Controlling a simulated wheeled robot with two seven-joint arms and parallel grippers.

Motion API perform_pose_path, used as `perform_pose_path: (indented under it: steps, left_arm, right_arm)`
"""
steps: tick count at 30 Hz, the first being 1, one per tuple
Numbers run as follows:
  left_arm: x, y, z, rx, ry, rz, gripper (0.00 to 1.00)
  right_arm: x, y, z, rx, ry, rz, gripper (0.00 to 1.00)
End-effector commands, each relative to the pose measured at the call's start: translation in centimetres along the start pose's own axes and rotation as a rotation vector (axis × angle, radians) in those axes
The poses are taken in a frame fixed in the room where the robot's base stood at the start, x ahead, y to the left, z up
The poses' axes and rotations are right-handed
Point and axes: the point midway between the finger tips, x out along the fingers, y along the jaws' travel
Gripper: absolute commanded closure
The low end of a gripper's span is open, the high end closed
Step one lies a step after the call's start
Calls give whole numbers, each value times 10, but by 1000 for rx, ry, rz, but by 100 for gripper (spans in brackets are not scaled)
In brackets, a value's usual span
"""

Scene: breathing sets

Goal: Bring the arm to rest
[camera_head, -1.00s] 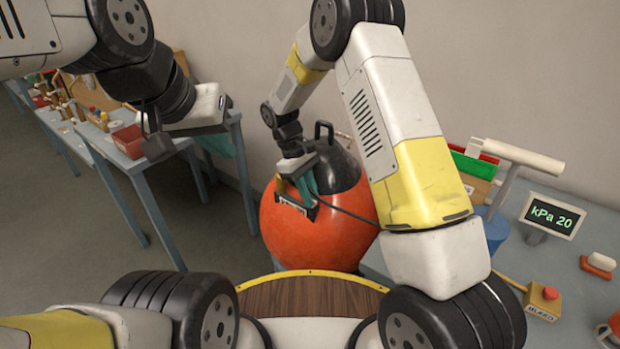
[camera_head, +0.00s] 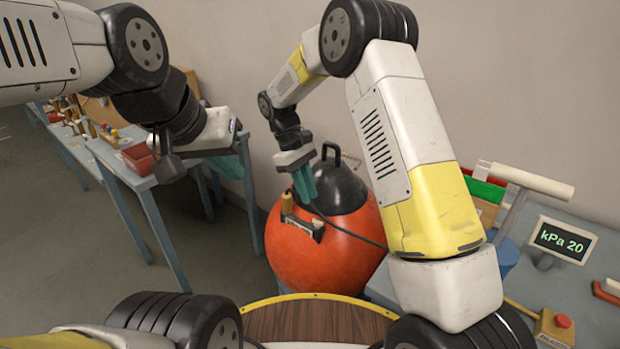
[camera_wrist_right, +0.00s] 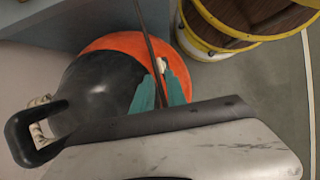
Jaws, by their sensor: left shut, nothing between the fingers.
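My right gripper (camera_head: 304,182) hangs over the front of a large orange ball-shaped vessel (camera_head: 345,243) with a black domed top (camera_head: 335,185) and handle. Its teal fingers stand apart and hold nothing; this shows in the right wrist view (camera_wrist_right: 162,92), where a dark cable passes in the gap. A small bracket with an upright tan peg (camera_head: 287,203) sits on the vessel, just below and apart from the fingers. My left gripper (camera_head: 232,165) is shut and empty at the left, in front of a blue bench; its fingers are partly hidden.
A grey-blue table at the right carries a display (camera_head: 563,239) reading kPa 20, a yellow box with a red button (camera_head: 555,325) and a green and a red bin. A blue bench (camera_head: 150,185) with a red bin (camera_head: 138,157) stands at the left. A dark cable runs across the vessel.

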Motion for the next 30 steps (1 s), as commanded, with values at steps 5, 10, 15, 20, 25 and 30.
perform_pose_path:
  steps: [5,10,15,20,25,30]
  left_arm:
    - [0,0,0,0,0,0,100]
    - [0,0,0,0,0,0,100]
    - [0,0,0,0,0,0,100]
    - [0,0,0,0,0,0,100]
    - [0,0,0,0,0,0,100]
    - [0,0,0,0,0,0,100]
  right_arm:
    - [-19,6,20,44,52,-5,83]
    - [-60,12,76,166,190,-24,83]
    - [-92,8,142,311,346,-43,83]
    - [-109,-5,201,448,493,-58,83]
    - [-115,-26,256,594,652,-70,83]
    - [-110,-52,299,731,802,-78,83]
